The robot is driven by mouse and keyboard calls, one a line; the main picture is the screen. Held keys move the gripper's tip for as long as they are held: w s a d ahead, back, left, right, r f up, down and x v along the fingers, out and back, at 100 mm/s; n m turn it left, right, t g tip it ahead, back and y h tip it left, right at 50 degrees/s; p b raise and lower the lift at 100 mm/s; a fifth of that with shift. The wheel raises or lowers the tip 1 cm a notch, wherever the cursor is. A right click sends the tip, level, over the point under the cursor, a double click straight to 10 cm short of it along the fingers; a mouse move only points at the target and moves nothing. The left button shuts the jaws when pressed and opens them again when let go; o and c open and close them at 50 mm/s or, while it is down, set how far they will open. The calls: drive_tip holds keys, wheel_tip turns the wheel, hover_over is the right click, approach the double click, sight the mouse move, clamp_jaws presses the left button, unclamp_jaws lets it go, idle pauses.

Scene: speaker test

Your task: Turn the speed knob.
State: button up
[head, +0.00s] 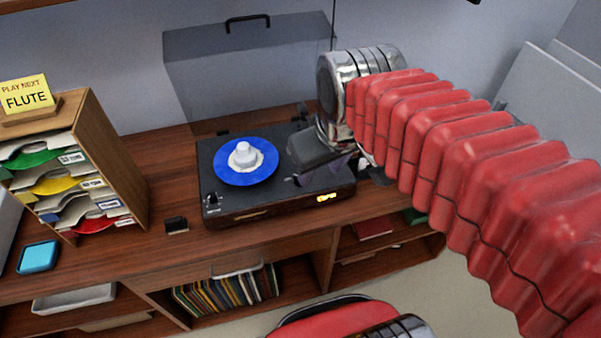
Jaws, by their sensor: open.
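A dark record player (265,210) stands on the wooden counter. A blue record (242,172) lies on its platter, with a white piece (243,153) at the centre. A small dark knob (212,198) shows at the player's front left; I cannot read its label. My gripper (318,165) is over the player's right side, right of the record. It is open; its fingers are hard to make out, and whether they touch anything is unclear. My gripper and arm hide the player's right rear.
The player's lid (245,75) stands raised behind it. At left are a wooden sleeve rack (120,165) with coloured records, a yellow "PLAY NEXT FLUTE" sign (26,97) and a blue square device (38,257). A small black object (176,225) lies left of the player.

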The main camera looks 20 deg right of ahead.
drive_tip(key=w+f+n+g, duration=0.2)
drive_tip(key=w+n, duration=0.1)
drive_tip(key=w, duration=0.4)
drive_tip(key=w+f+n+g, duration=0.2)
drive_tip(key=w+n, duration=0.1)
drive_tip(key=w, duration=0.4)
drive_tip(key=shift+w+f+n, duration=0.3)
drive_tip(key=shift+w+n, duration=0.1)
drive_tip(key=shift+d, duration=0.1)
wheel_tip(320, 180, down, 14)
drive_tip(key=shift+r, duration=0.1)
drive_tip(key=shift+c, duration=0.3)
drive_tip(key=c, duration=0.9)
drive_tip(key=shift+d, duration=0.15)
drive_tip(key=shift+c, duration=0.4)
